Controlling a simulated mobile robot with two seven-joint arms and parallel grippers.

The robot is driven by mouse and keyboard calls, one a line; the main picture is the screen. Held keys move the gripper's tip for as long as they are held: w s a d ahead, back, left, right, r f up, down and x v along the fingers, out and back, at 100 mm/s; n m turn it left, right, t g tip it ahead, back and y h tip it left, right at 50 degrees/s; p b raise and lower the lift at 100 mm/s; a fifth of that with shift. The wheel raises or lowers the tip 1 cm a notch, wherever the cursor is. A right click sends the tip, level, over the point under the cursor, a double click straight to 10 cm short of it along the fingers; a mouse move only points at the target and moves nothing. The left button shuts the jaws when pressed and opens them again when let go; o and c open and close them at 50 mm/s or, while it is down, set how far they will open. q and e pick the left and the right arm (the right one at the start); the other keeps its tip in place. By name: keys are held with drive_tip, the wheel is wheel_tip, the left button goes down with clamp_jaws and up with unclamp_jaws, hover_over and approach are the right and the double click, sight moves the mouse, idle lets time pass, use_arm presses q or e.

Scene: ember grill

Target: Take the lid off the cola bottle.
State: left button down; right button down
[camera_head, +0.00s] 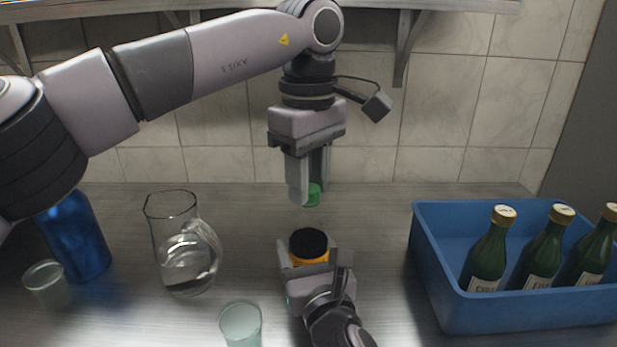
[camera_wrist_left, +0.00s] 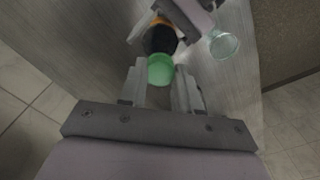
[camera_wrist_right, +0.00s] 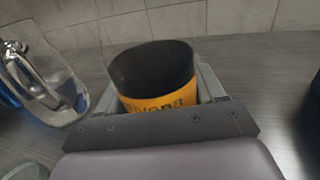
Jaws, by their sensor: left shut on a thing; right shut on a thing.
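The cola bottle (camera_head: 309,246) is a dark, wide-topped container with an orange band, low in the middle of the head view. In the right wrist view the cola bottle (camera_wrist_right: 152,82) stands between the fingers, its dark top bare. My right gripper (camera_head: 312,266) is shut on it. The green lid (camera_head: 314,194) is held by my left gripper (camera_head: 308,190), above and apart from the bottle. In the left wrist view the lid (camera_wrist_left: 160,70) sits between the fingertips, with the dark bottle (camera_wrist_left: 160,40) beyond it. The bottle's lower part is hidden by my right gripper.
A glass jug (camera_head: 185,260) with clear liquid stands left of the bottle, with a glass (camera_head: 240,325) in front. A blue bottle (camera_head: 76,240) and another glass (camera_head: 46,284) are farther left. A blue crate (camera_head: 470,312) with green bottles stands right. Counter between bottle and crate is clear.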

use_arm(q)
drive_tip(key=n, duration=0.6)
drive_tip(key=shift+n, duration=0.3)
drive_tip(key=n, duration=0.4)
drive_tip(key=shift+n, duration=0.3)
drive_tip(key=n, duration=0.4)
drive_tip(key=shift+n, duration=0.3)
drive_tip(key=n, duration=0.4)
drive_tip(key=shift+n, duration=0.4)
drive_tip(key=n, duration=0.4)
drive_tip(key=shift+r+n, duration=0.1)
drive_tip(key=shift+n, duration=0.2)
drive_tip(key=n, duration=0.4)
drive_tip(key=shift+n, duration=0.4)
drive_tip(key=n, duration=0.4)
drive_tip(key=shift+n, duration=0.4)
drive_tip(key=n, duration=0.5)
